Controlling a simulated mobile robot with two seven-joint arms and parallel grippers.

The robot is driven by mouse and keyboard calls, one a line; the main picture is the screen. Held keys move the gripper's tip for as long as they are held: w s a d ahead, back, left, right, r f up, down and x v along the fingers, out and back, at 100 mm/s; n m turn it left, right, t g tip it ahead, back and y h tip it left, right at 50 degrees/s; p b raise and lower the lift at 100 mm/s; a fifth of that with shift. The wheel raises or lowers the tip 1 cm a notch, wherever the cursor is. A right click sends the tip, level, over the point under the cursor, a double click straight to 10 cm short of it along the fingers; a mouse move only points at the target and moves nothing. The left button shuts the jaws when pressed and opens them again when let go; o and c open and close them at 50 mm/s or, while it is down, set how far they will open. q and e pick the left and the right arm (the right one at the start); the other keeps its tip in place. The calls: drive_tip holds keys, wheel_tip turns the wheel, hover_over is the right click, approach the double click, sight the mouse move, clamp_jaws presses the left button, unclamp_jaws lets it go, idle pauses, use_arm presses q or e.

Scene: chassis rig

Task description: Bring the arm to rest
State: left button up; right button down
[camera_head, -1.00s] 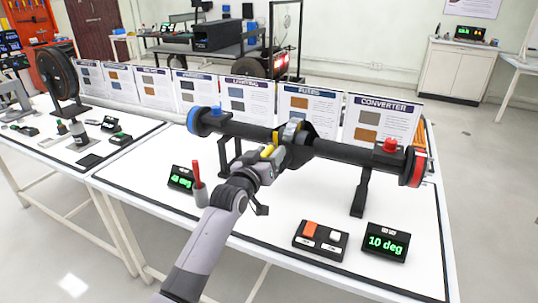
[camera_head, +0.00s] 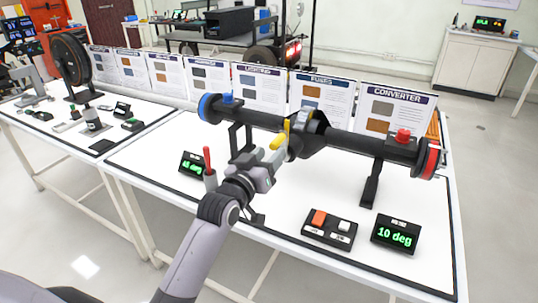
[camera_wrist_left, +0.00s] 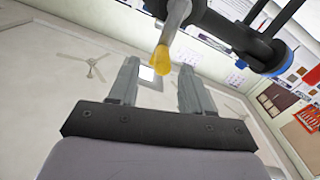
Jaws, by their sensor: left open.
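My left arm reaches up from the bottom of the head view. Its gripper (camera_head: 276,154) is open and empty, just in front of the middle of a black axle (camera_head: 345,142). A yellow-tipped lever (camera_head: 278,142) on the axle is close to the fingertips. In the left wrist view, the two grey fingers of this gripper (camera_wrist_left: 157,75) stand apart. The yellow lever end (camera_wrist_left: 163,58) shows just beyond the gap, with no finger closed on it. My right gripper is not in view.
The axle rests on black stands (camera_head: 371,185) on a white table (camera_head: 300,205). Poster panels (camera_head: 396,109) line the back.

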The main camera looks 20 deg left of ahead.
use_arm(q)
drive_tip(key=shift+f, duration=0.1)
drive_tip(key=s+d+f+m+g+h, duration=0.15)
drive_tip(key=s+f+g, duration=0.25)
drive_tip(key=s+f, duration=0.95)
drive_tip(key=s+d+f+m+g, duration=0.3)
drive_tip(key=s+f+g, duration=0.1)
drive_tip(key=s+f, duration=1)
drive_tip(key=t+y+b, duration=0.2)
drive_tip(key=t+b, duration=0.4)
drive_tip(key=t, duration=0.2)
approach(283, 135)
drive_tip(key=w, duration=0.3)
drive_tip(key=shift+a+f+h, duration=0.25)
drive_tip(key=shift+a+f, duration=0.15)
drive_tip(key=w, duration=0.5)
drive_tip(key=shift+w+d, duration=0.2)
drive_tip(key=shift+w, duration=0.8)
